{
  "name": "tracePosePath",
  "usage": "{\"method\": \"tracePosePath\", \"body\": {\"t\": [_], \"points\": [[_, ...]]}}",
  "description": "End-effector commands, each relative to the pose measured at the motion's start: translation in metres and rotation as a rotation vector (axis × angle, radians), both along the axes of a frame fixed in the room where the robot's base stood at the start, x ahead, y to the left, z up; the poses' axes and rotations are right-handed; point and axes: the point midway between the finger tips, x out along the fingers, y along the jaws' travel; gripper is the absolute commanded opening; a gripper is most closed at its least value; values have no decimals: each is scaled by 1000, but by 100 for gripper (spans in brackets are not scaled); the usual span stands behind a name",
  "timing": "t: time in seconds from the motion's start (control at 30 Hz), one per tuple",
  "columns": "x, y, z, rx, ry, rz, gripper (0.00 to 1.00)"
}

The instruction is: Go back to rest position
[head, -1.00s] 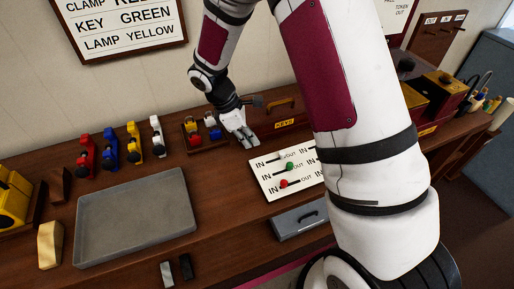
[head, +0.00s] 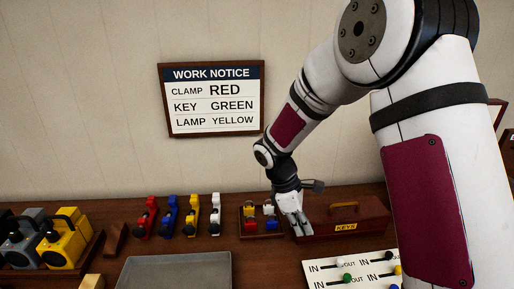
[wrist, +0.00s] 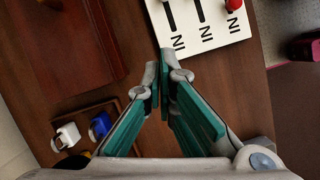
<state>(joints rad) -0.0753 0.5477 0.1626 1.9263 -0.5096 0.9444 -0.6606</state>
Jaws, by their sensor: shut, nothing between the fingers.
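My gripper (head: 301,231) hangs fingers-down at the left end of the brown KEYS box (head: 370,222) in the head view, just right of a small rack. Its fingers are shut and empty. In the wrist view the closed fingertips (wrist: 161,75) meet near the white IN/OUT board (wrist: 205,22), with nothing between them. My arm is stretched forward over the workbench, its links filling the right of the head view.
The small rack (head: 243,236) holds small coloured pieces. Red (head: 147,219), blue, yellow and white clamps stand left of it. A grey tray (head: 178,262), yellow lamp (head: 66,240) and white IN/OUT board (head: 325,284) lie nearer. A work notice (head: 213,100) hangs behind.

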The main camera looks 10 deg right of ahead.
Motion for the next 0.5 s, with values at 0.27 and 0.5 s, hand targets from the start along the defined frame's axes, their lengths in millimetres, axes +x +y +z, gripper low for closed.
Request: {"method": "tracePosePath", "body": {"t": [0.27,0.5], "points": [[-30,-12,79,35,-169,-217,0],[-78,-21,145,107,-340,-468,0]]}}
